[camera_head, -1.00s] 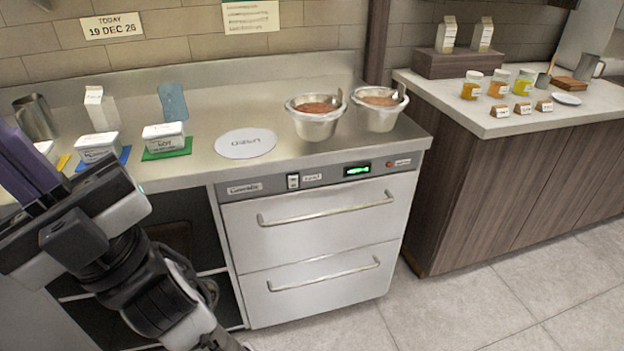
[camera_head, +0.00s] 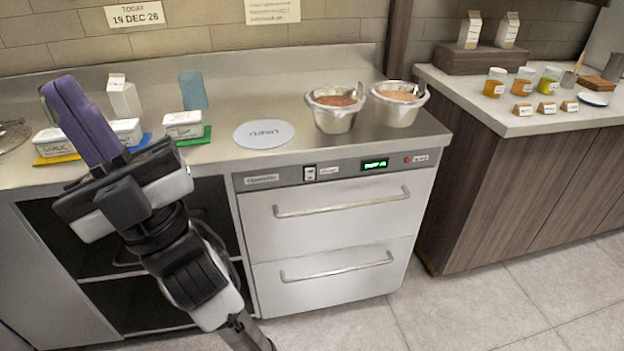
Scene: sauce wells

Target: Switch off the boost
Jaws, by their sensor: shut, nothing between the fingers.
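A white rocker switch (camera_head: 309,173) sits on the drawer unit's control panel (camera_head: 345,170), with a small label beside it too small to read. A green lit display (camera_head: 375,163) and a small red-orange lamp (camera_head: 407,160) with another label are farther right on the panel. I cannot tell the switch's position. My gripper (camera_head: 62,90) has purple fingers, shut and empty. It is at the left, in front of the counter's white tubs, well left of the switch and touching nothing that I can see.
Two steel pots of red-brown sauce (camera_head: 335,108) (camera_head: 398,103) stand on the counter above the panel. A round white disc (camera_head: 264,134) lies left of them. Labelled white tubs (camera_head: 184,125) stand on coloured mats. Drawer handles (camera_head: 340,203) stick out below the panel. The floor in front is clear.

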